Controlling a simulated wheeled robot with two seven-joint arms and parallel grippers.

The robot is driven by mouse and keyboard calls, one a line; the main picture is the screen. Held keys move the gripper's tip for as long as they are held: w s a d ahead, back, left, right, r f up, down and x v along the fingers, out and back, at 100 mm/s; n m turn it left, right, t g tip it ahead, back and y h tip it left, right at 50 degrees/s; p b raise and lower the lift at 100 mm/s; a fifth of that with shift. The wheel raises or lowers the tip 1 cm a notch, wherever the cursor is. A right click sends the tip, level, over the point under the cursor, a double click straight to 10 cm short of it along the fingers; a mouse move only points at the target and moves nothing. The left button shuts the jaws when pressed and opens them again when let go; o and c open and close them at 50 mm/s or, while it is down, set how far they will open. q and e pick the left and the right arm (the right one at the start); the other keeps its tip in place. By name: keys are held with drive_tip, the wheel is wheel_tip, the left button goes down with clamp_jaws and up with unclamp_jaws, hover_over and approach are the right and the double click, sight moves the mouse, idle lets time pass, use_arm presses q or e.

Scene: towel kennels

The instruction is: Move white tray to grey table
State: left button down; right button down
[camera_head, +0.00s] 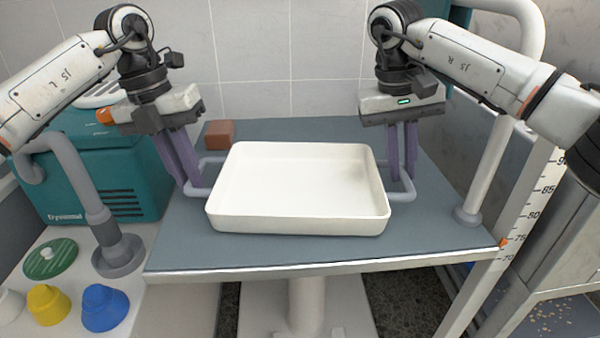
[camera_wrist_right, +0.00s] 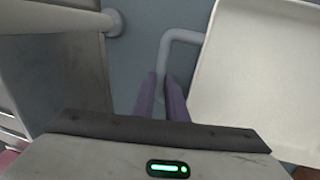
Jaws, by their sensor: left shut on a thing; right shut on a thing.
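The white tray (camera_head: 300,222) is empty and level over the grey table (camera_head: 330,250), near its middle. Whether it rests on the top or hangs just above it is hard to tell. Each short side has a pale grey loop handle. My left gripper (camera_head: 190,185) points down and is shut on the left handle (camera_head: 205,163). My right gripper (camera_head: 403,182) points down and is shut on the right handle (camera_head: 409,172). The right wrist view shows its fingers (camera_wrist_right: 162,92) closed around the handle bar (camera_wrist_right: 165,52), beside the tray (camera_wrist_right: 262,75).
A reddish-brown block (camera_head: 219,134) lies at the table's back left. A teal machine (camera_head: 110,170) stands left. A white post (camera_head: 487,165) rises at the table's right. The table's front strip is bare.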

use_arm(q)
drive_tip(key=shift+f, duration=0.5)
use_arm(e)
drive_tip(key=shift+f, duration=0.5)
use_arm(q)
drive_tip(key=c, duration=2.2)
unclamp_jaws()
drive_tip(key=shift+f+b, duration=0.15)
drive_tip(key=shift+b, duration=0.25)
use_arm(e)
drive_tip(key=c, duration=2.2)
unclamp_jaws()
drive_tip(key=shift+f, duration=0.15)
use_arm(q)
drive_tip(key=o, duration=0.4)
use_arm(e)
drive_tip(key=o, duration=0.4)
drive_tip(key=shift+r, duration=0.2)
use_arm(q)
drive_tip(key=shift+o, duration=0.2)
use_arm(e)
drive_tip(key=shift+o, duration=0.2)
use_arm(q)
drive_tip(key=shift+r, duration=0.2)
